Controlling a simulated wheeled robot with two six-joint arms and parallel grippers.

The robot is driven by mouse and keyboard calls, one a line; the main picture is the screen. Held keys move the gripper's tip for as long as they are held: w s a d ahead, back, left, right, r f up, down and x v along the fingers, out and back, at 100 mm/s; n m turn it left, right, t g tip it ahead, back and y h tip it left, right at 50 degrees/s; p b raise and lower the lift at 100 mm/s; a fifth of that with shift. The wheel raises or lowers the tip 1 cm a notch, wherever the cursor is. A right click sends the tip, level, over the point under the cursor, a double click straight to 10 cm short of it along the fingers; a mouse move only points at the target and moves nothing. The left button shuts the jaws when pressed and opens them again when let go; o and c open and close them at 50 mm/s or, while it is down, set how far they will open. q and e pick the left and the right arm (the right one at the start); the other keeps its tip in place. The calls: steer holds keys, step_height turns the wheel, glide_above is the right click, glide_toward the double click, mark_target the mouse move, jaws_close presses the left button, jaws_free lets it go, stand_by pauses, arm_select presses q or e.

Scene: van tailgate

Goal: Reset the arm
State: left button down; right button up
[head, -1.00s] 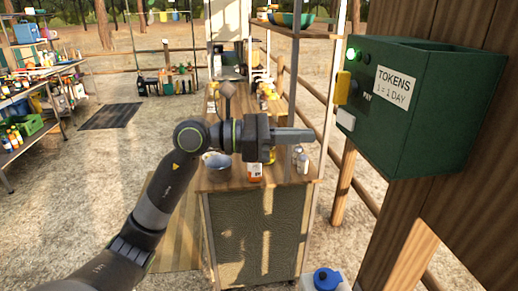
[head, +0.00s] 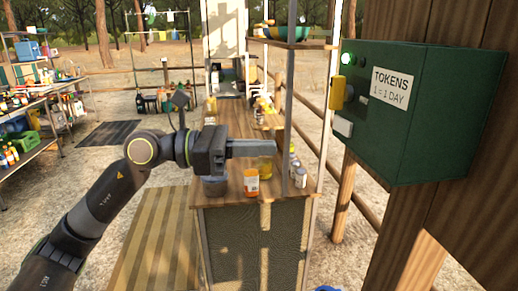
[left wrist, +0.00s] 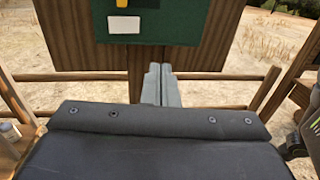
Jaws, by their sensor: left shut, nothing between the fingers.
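My left arm comes in from the left in the head view. Its gripper (head: 254,149) is shut and empty, pointing right, over the wooden counter (head: 222,199). In the left wrist view its two fingers (left wrist: 160,85) lie together with nothing between them. The green token box (head: 425,135) is fixed to a wooden post on the right, clear of the fingertips. It has a lit green lamp (head: 347,59), a yellow part (head: 337,92) and a white button (head: 343,126). The box also shows at the top of the left wrist view (left wrist: 170,22). My right gripper is not in view.
An orange and white bottle (head: 251,183) and several jars stand on the counter below my gripper. A metal upright (head: 288,100) rises near the fingertips.

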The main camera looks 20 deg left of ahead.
arm_select(q)
steer(key=shift+w, duration=0.1)
